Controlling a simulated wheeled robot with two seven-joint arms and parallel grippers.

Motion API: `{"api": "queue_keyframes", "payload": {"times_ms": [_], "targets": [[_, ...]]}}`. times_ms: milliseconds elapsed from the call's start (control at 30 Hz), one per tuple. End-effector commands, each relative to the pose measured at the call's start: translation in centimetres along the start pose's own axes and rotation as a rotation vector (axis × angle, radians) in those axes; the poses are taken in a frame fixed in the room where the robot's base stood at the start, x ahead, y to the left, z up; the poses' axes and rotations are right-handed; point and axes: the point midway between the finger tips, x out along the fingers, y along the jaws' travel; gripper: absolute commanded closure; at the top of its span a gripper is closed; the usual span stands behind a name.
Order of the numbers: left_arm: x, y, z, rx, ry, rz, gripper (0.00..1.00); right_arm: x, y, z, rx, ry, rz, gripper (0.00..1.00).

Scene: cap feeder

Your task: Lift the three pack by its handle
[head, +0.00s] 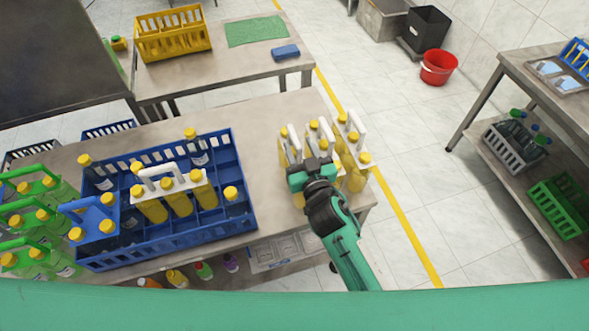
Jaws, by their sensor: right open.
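Several yellow bottles with white handles stand at the right end of the steel table, in what look like three packs (358,162). My right gripper (308,168) is open over the near left of this group and hides part of it. A white handle (294,140) rises just behind the gripper; I cannot tell whether the fingers touch it. Another three pack (178,200), with yellow bottles and a white handle, sits in the blue crate (235,158) on the left part of the table. My left gripper is not in view.
Green-handled packs (40,215) stand at the table's left end. A blue-handled pack (92,222) stands at the crate's left side. The table (262,125) is bare between crate and right-hand packs. A red bucket (438,66) stands on the floor.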

Motion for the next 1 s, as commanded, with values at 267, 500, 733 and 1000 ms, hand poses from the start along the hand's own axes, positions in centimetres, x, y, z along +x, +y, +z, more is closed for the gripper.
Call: {"api": "queue_keyframes", "payload": {"times_ms": [267, 500, 733, 1000], "targets": [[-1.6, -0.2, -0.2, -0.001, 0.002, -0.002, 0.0, 3.6, -0.1, 0.0, -0.002, -0.001, 0.002, 0.58], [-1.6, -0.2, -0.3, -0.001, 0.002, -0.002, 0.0, 4.3, -0.1, 0.2, 0.0, 0.0, 0.0, 0.58], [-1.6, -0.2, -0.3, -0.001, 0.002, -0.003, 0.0, 4.3, -0.1, 0.2, -0.001, 0.0, 0.0, 0.82], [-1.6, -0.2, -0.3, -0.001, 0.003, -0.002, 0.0, 4.3, -0.1, 0.2, -0.001, -0.001, 0.001, 1.0]]}}
